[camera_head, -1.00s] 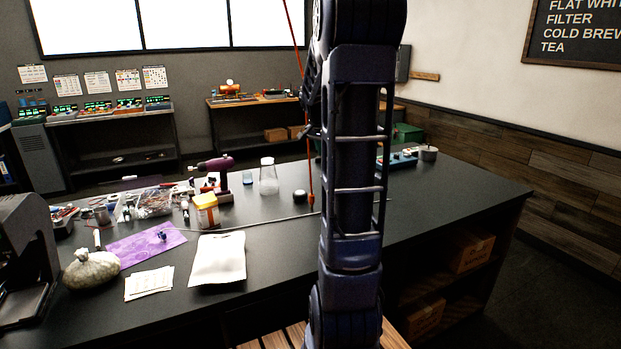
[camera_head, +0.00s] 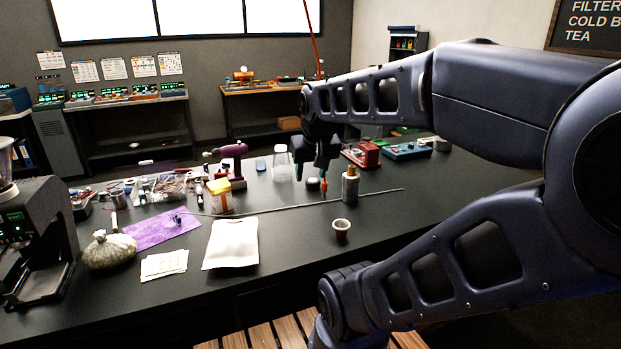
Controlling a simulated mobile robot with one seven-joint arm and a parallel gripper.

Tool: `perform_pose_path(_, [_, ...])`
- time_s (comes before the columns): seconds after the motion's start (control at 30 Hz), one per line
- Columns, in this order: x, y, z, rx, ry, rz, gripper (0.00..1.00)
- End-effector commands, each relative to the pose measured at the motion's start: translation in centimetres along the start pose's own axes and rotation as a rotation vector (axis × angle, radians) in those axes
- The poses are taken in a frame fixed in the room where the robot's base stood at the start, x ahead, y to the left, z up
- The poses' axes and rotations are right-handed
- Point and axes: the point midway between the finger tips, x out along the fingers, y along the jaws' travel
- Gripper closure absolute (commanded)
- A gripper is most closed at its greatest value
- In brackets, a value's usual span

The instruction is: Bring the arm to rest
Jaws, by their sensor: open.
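My arm reaches in from the right of the head view, bent, with its forearm level above the counter (camera_head: 430,225). My gripper (camera_head: 314,164) points down at the forearm's far end, over the back middle of the counter. Its jaws are open and I see nothing held between them. A bottle with a tan top (camera_head: 350,186) stands just right of the gripper. A small brown-rimmed cup (camera_head: 341,229) stands nearer the front.
A purple drill (camera_head: 232,162), a clear flask (camera_head: 281,163) and a yellow-lidded jar (camera_head: 220,196) stand left of my gripper. A thin rod (camera_head: 375,193) lies across the counter. A red device (camera_head: 362,155) is behind right. A white pouch (camera_head: 231,243) and a coffee machine (camera_head: 38,235) are left.

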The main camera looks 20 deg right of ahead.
Motion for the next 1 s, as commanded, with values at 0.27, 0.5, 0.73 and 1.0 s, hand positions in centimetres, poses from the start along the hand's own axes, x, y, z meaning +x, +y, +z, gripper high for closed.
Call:
perform_pose_path(0.27, [-0.1,-1.0,2.5,-0.088,0.011,-0.036,0.53])
perform_pose_path(0.5, [-0.1,-1.0,2.4,-0.088,0.011,-0.036,0.53])
perform_pose_path(0.73, [-0.1,-1.0,2.4,-0.087,0.011,-0.036,0.53])
perform_pose_path(1.0, [-0.1,-1.0,2.4,-0.087,0.011,-0.036,0.53])
